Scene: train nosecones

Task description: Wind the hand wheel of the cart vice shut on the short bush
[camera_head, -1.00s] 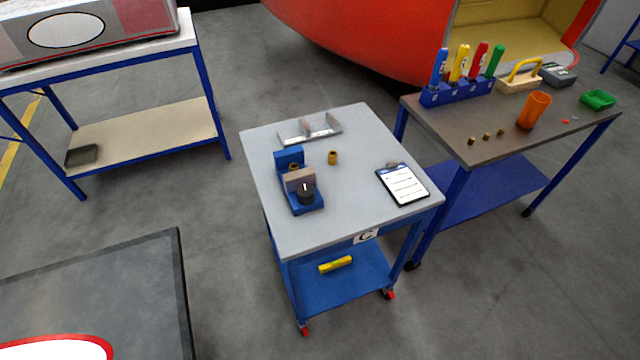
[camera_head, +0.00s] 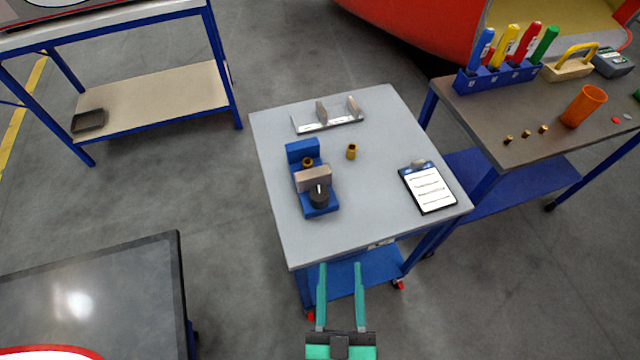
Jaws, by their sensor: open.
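The cart vice (camera_head: 316,207) is blue with a tan-grey sliding jaw (camera_head: 313,179) and stands on the left part of the grey cart top. Its dark hand wheel (camera_head: 319,196) is at the near end. A short brass bush (camera_head: 308,162) sits between the fixed back jaw and the sliding jaw; whether the jaws touch it I cannot tell. A taller brass bush (camera_head: 351,152) stands upright on the cart top, right of the vice. My gripper (camera_head: 340,266) has two teal fingers spread apart, empty, at the cart's near edge, short of the vice.
A clipboard (camera_head: 428,187) lies at the cart's right edge, and a metal rack (camera_head: 328,115) is at the back. A brown bench (camera_head: 480,115) with a pen block, orange cup and several small brass parts stands at right.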

